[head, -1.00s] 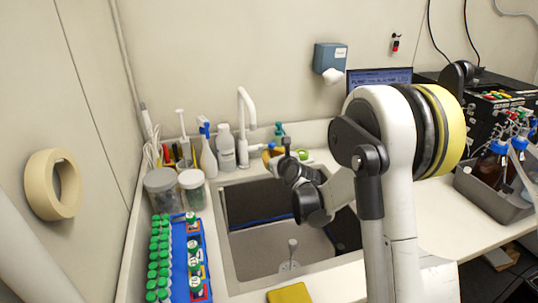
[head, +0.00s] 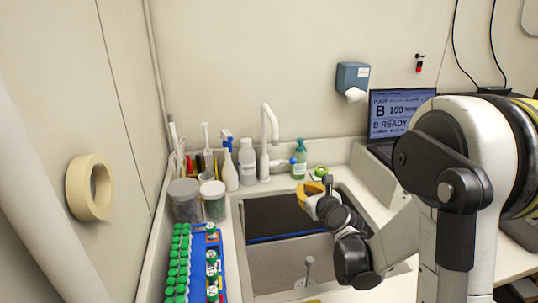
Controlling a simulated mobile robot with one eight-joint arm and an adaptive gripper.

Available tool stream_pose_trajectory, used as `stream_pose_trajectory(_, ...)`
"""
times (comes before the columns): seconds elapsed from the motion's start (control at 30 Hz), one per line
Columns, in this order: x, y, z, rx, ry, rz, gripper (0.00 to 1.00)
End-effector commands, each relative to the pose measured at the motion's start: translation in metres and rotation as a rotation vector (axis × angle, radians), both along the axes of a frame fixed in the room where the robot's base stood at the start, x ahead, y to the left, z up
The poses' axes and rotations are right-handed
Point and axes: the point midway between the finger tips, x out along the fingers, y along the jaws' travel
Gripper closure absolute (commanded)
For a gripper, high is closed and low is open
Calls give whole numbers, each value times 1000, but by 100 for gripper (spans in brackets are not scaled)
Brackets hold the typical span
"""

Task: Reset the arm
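My arm stands at the right of the head view, with its black wrist joints reaching out to the left over the right part of the sink (head: 255,280). My gripper (head: 308,190) is at the arm's far end, small and partly hidden by the wrist. A yellow part shows at the gripper's end; I cannot tell whether it belongs to the gripper or is something held. The finger gap cannot be made out.
A blue rack (head: 200,250) with green-capped tubes (head: 178,262) stands left of the sink. Two lidded jars (head: 213,200), bottles (head: 247,160) and a white tap (head: 268,140) line the back. A laptop (head: 388,115) stands behind my arm. A tape roll (head: 75,187) is on the left wall.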

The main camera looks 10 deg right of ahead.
Motion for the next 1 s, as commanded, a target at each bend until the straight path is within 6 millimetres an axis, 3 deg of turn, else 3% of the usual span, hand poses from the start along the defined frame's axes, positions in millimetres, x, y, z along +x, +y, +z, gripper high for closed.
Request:
stream_pose_trajectory(0.13,-11,12,11,-144,23,65,100)
stream_pose_trajectory(0.27,-41,36,32,-487,71,231,100)
stream_pose_trajectory(0.5,-135,75,55,-1280,136,686,100)
stream_pose_trajectory(0.7,-228,83,51,-1878,125,1132,100)
stream_pose_trajectory(0.83,-279,79,43,-2166,89,1400,100)
stream_pose_trajectory(1.0,-316,72,34,-2365,42,1624,100)
